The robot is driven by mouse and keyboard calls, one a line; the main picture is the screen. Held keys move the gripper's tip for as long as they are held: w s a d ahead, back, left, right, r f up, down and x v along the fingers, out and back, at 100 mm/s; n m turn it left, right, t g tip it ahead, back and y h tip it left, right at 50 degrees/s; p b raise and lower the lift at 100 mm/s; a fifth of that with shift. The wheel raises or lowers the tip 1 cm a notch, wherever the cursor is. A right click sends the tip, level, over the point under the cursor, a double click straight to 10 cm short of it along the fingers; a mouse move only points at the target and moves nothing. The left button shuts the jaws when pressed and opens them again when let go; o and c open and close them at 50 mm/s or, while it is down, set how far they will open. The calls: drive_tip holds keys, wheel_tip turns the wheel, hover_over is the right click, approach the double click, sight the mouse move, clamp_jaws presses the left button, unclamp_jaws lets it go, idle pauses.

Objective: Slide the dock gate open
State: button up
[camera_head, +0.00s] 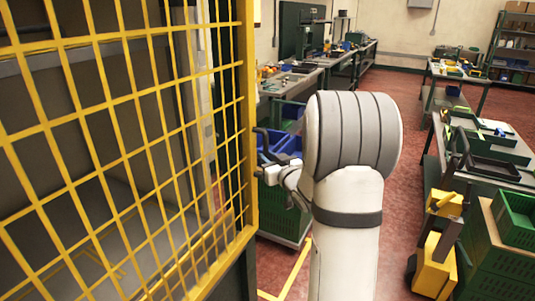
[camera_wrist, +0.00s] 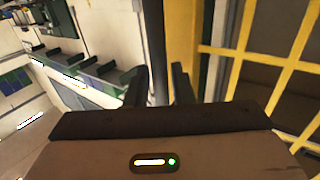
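The dock gate (camera_head: 249,110) is a yellow mesh panel filling the left of the head view. Its yellow edge post also shows in the wrist view (camera_wrist: 182,45), with mesh to its right. A dark upright bar (camera_wrist: 153,40), apparently the gate's handle, runs down beside the post. My gripper (camera_wrist: 160,72) is at this bar, with one dark finger on each side of it. The fingers stand apart; I cannot tell whether they touch the bar. In the head view my arm partly hides the gripper (camera_head: 268,150) near the gate's right edge.
A green cart with blue bins (camera_head: 285,145) stands behind my gripper. Workbenches (camera_head: 305,82) line the back. At the right are a yellow truck (camera_head: 435,265), green crates (camera_head: 505,260) and a table (camera_head: 500,175). Red floor (camera_head: 405,190) lies open between my arm and the right side.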

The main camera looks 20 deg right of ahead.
drive_tip(key=shift+w, duration=1.05)
drive_tip(key=shift+c, duration=0.2)
clamp_jaws()
